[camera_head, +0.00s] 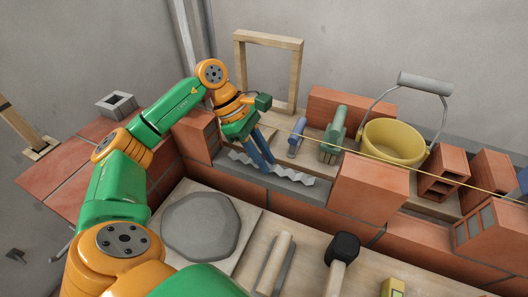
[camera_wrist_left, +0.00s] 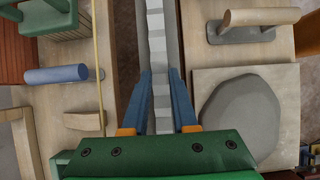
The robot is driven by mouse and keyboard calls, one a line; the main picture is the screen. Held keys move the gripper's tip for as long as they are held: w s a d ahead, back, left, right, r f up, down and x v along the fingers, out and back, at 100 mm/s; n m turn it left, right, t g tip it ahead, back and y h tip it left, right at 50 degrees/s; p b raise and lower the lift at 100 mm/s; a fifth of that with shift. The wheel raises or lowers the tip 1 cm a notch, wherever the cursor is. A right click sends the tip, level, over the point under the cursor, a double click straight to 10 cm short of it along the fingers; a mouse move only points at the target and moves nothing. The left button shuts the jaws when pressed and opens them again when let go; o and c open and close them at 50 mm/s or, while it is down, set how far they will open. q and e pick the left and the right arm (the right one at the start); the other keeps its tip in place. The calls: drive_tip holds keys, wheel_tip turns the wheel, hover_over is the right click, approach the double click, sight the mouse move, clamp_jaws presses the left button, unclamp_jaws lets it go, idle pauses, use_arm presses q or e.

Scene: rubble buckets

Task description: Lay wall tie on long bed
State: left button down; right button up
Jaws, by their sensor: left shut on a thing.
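The wall tie is a pale wavy strip (camera_head: 294,177), lying lengthwise along the long grey mortar bed (camera_head: 290,190) in the brick wall. My left gripper (camera_head: 267,167) reaches down from above with blue fingers, shut on the tie. In the left wrist view, the tie (camera_wrist_left: 157,50) runs between the fingertips (camera_wrist_left: 161,78) and along the grey bed (camera_wrist_left: 174,40). The tie is at or very close to the bed surface; I cannot tell if it touches. The part between the fingers is partly hidden. My right gripper is not in view.
A yellow string (camera_head: 350,149) stretches across, close to the left gripper. Bricks (camera_head: 369,186) stand at the bed's ends. Behind are a yellow bucket (camera_head: 393,142), a green-handled brush (camera_head: 334,135) and a wooden frame (camera_head: 238,62). A mortar slab (camera_head: 200,226) and a mallet (camera_head: 341,250) are in front.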

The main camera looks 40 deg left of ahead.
use_arm(q)
drive_tip(key=shift+f, duration=0.15)
drive_tip(key=shift+f+b, duration=0.3)
drive_tip(key=shift+b, duration=0.05)
drive_tip(key=c, duration=0.8)
unclamp_jaws()
drive_tip(key=shift+r, duration=0.1)
drive_tip(key=shift+c, duration=0.2)
drive_tip(key=shift+o, duration=1.1)
